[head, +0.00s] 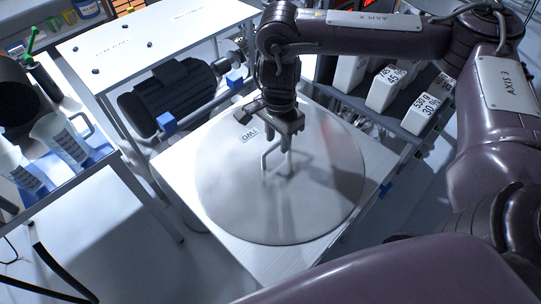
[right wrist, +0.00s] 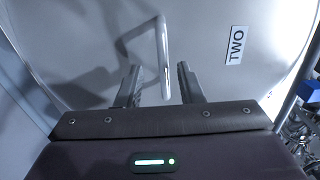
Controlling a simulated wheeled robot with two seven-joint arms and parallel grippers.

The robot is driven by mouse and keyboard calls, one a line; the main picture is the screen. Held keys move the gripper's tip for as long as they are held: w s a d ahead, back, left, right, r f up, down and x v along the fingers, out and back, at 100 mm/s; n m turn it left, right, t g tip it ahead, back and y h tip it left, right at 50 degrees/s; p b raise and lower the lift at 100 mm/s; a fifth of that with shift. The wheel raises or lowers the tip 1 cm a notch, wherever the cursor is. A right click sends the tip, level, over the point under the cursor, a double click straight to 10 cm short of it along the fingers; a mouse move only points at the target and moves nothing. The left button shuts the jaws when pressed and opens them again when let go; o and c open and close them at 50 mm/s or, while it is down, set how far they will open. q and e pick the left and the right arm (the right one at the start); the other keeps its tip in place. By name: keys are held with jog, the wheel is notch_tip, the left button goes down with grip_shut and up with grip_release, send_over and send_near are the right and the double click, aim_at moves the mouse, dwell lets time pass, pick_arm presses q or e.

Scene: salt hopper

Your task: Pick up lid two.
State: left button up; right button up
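Lid two (head: 325,200) is a large round grey metal disc lying flat on a light table, with a "TWO" label near its far edge. The lid (right wrist: 205,20) and label also show in the right wrist view. Its upright bent-bar handle (head: 265,160) stands near the middle. My right gripper (head: 277,128) is over the handle, pointing down. In the right wrist view its two fingers (right wrist: 157,70) are apart, with the handle (right wrist: 164,50) between them and gaps visible on both sides. The right gripper is open. My left gripper is not in view.
A black motor (head: 175,95) stands left of the lid, near a white tabletop (head: 150,35). White labelled weights (head: 425,112) sit on a rack at the right. White jugs (head: 60,140) stand on a bench at the far left. Blue clips mark the lid table's edges.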

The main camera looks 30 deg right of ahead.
aim_at(277, 143)
jog(key=shift+d+f, duration=0.1)
jog(key=shift+f, duration=0.5)
jog(key=f, duration=0.3)
jog(key=shift+w+f, duration=0.2)
jog(key=shift+w, duration=0.05)
jog(key=shift+f, duration=0.45)
jog(key=c, duration=0.7)
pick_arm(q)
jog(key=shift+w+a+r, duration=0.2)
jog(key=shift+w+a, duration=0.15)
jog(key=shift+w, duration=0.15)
pick_arm(e)
grip_shut()
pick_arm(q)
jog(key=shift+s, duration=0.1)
pick_arm(e)
jog(key=shift+r, duration=0.1)
